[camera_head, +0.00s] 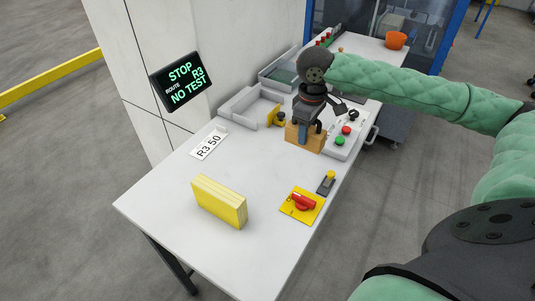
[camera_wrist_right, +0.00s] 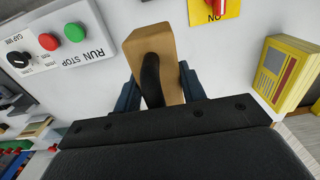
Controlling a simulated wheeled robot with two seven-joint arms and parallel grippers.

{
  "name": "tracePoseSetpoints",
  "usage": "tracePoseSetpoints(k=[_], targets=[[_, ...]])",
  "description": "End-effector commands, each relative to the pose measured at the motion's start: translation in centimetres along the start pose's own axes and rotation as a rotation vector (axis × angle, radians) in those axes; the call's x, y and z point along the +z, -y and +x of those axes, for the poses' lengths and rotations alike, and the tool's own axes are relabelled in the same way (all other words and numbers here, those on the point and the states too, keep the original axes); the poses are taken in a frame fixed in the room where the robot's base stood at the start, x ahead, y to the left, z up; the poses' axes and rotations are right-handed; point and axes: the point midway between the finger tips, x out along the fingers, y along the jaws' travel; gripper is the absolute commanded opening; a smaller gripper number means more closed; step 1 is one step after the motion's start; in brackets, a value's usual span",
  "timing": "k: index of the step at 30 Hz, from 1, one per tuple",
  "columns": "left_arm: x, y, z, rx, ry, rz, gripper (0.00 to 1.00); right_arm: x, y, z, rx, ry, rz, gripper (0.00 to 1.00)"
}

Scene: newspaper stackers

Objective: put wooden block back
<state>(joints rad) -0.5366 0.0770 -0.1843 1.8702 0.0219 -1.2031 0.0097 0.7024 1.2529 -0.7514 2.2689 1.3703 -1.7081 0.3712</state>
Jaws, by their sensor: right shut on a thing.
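The wooden block (camera_head: 314,143) is light tan and sits beside the control box, over the white table. My right gripper (camera_head: 304,134) comes down on it from above and is shut on it. In the right wrist view the block (camera_wrist_right: 172,38) stands between the dark blue fingers of my right gripper (camera_wrist_right: 161,88), with a curved black piece across its near face. I cannot tell whether its underside touches the table. My left gripper is in neither view.
The control box (camera_head: 340,146) with red and green buttons is close to the block. A red switch on a yellow plate (camera_head: 293,210), a yellow stack (camera_head: 207,202) and an "R3 50" card (camera_head: 209,146) lie on the table (camera_head: 258,170). Grey trays (camera_head: 240,103) stand behind. The table's middle is clear.

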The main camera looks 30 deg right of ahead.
Motion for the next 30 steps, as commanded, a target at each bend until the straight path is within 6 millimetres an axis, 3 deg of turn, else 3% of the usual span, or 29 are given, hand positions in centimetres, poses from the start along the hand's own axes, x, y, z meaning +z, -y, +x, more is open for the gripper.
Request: tracePoseSetpoints(k=[21, 24, 30], targets=[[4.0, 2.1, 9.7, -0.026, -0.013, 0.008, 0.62, -10.7, 1.3, 6.2, -0.002, 0.0, -0.006, 0.11], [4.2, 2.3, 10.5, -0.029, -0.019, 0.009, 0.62, -11.6, 1.4, 6.8, -0.001, -0.001, -0.005, 0.11], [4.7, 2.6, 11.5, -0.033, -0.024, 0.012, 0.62, -11.4, 1.4, 8.1, -0.001, 0.002, -0.005, 0.11]])
